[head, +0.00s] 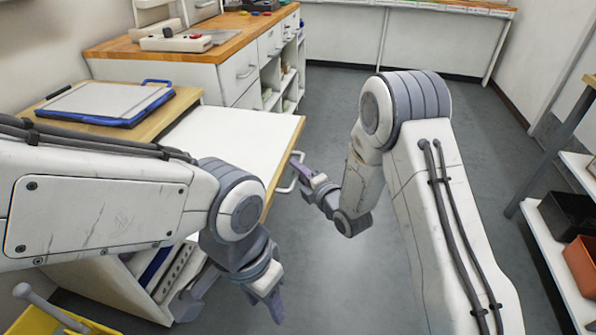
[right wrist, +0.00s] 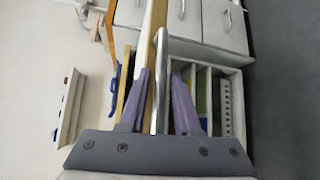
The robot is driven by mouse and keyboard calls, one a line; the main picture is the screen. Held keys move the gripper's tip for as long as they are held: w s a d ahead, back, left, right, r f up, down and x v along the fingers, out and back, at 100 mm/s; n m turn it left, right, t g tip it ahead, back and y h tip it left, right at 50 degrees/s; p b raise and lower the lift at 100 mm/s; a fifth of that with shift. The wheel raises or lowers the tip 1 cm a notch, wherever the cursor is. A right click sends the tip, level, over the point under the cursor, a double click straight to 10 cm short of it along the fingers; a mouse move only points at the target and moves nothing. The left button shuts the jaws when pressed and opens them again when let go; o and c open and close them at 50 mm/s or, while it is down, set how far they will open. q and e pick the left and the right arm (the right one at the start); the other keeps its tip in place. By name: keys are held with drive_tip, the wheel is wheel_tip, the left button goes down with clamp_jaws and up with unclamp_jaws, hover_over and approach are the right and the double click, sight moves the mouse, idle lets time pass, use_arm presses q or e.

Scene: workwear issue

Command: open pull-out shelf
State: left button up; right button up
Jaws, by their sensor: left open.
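The pull-out shelf (head: 225,140) is a white board with a wooden front edge. It sticks out from under a wood-topped cabinet (head: 185,98) at the left of the head view. A pale bar handle (head: 285,188) is on its front edge, also seen in the right wrist view (right wrist: 160,75). My right gripper (head: 304,178) is at the handle. In the right wrist view its purple fingers (right wrist: 160,85) are apart, one on each side of the bar, with gaps; contact cannot be told. My left gripper (head: 236,293) is open and empty, low in front of the cabinet.
A blue-edged tray or board (head: 105,102) lies on the cabinet top. A longer drawer counter (head: 215,50) stands behind. Shelving with dark and orange bins (head: 580,262) is at right. A yellow container (head: 45,322) is at lower left. Grey floor between is clear.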

drive_tip(key=shift+o, duration=0.3)
drive_tip(key=v, duration=1)
drive_tip(key=shift+s, duration=0.2)
drive_tip(key=s+a+r+m+g+h, duration=0.1)
drive_tip(key=s+r+m+g+h, duration=0.25)
drive_tip(key=s+m+g, duration=0.75)
drive_tip(key=s+r+m+g+h, duration=0.3)
drive_tip(key=s+m, duration=0.4)
drive_tip(key=s, duration=1)
wheel_tip(320, 180, up, 22)
drive_tip(key=s+p, duration=0.1)
drive_tip(key=p, duration=2.2)
drive_tip(key=shift+h, duration=0.35)
